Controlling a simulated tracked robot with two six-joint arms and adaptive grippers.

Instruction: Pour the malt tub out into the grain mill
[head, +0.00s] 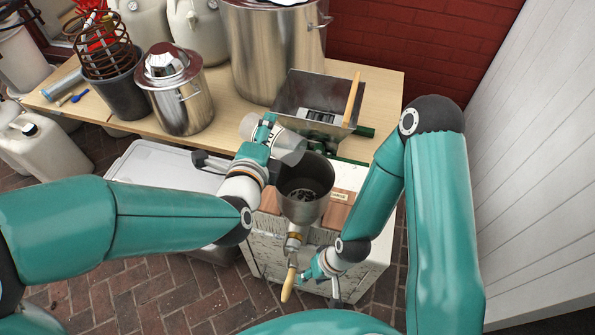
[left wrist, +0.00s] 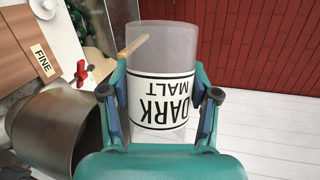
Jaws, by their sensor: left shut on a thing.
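My left gripper (head: 266,140) is shut on a clear tub (left wrist: 162,45), whose white label reads "DARK MALT" upside down in the left wrist view. In the head view the tub (head: 288,148) lies tipped on its side above the back rim of a conical metal hopper (head: 302,209). I see no grain in the tub's clear parts. The hopper, apparently the grain mill's, has dark machinery inside and a crank with a wooden handle (head: 290,283) below. It also shows in the left wrist view (left wrist: 45,128). My right gripper (head: 322,268) is beside the crank; its fingers are unclear.
A rectangular metal hopper (head: 287,100) with rollers and a wooden stick (head: 352,99) stands behind the tub. Lidded steel pot (head: 183,108), large steel kettle (head: 270,50) and black bucket (head: 122,96) crowd the wooden table (head: 385,90). A wooden board labelled "FINE" (left wrist: 22,32) lies by the conical hopper.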

